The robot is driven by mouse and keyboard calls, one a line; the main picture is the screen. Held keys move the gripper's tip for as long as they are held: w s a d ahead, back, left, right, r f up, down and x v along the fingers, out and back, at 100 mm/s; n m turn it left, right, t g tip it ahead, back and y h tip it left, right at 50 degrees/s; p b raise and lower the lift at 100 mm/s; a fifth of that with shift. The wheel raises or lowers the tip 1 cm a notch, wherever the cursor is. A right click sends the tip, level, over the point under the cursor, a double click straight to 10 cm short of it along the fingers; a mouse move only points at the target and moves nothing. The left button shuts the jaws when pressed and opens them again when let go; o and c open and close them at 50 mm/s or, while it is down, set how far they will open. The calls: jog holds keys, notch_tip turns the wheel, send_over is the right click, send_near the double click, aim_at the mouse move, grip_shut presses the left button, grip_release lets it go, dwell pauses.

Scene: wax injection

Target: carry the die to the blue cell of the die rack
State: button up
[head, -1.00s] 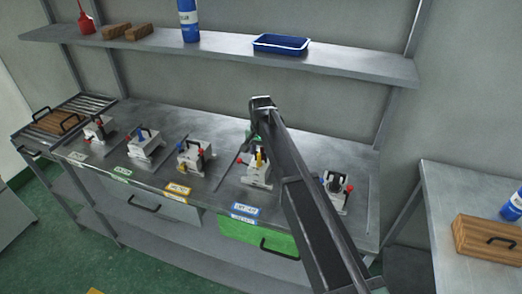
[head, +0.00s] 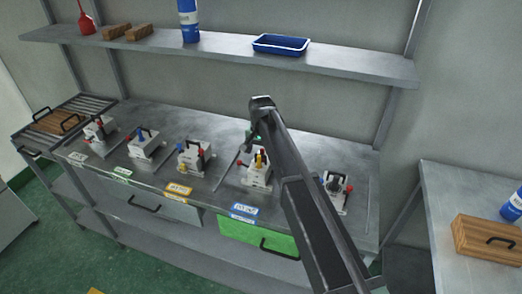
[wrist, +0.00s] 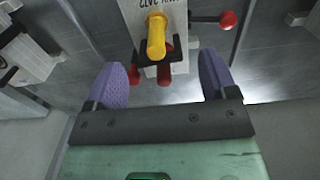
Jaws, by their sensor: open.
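A pale block-shaped die (head: 257,180) with a yellow knob, a red-tipped lever and dark clamps stands upright on the metal bench, behind a blue label (head: 243,210). In the wrist view the die (wrist: 130,12) is at the top centre, its yellow knob (wrist: 156,38) pointing towards the camera. My gripper (wrist: 162,76) is open and empty, its two purple fingers spread to either side below the knob, apart from the die. In the head view my arm partly hides the gripper. I cannot tell which part is the die rack's blue cell.
Similar dies stand left (head: 194,157) and right (head: 337,190) on the bench (head: 215,128), with thin dividers between. A shelf (head: 350,65) with a blue tray (head: 281,44) hangs behind. A side table (head: 440,200) holds a wooden block (head: 488,240). A green drawer (head: 240,232) is below.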

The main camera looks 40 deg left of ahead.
notch_tip(320, 180, up, 10)
jog(key=p, duration=0.8)
jog(key=shift+p, duration=0.4)
jog(key=shift+f, duration=0.1)
jog(key=s+d+f+m+b, duration=0.1)
jog(key=s+d+f+b, duration=0.1)
jog(key=d, duration=1.9)
jog(key=s+d+f+m+b, duration=0.1)
jog(key=s+d+f+b, duration=0.2)
jog(key=d, duration=1.8)
jog(key=s+d+f+m+b, duration=0.1)
jog(key=s+d, duration=0.4)
jog(key=d, duration=1.7)
jog(key=shift+s+f+m+b, duration=0.2)
jog(key=shift+f+m+b, duration=0.2)
jog(key=shift+f+b, duration=0.3)
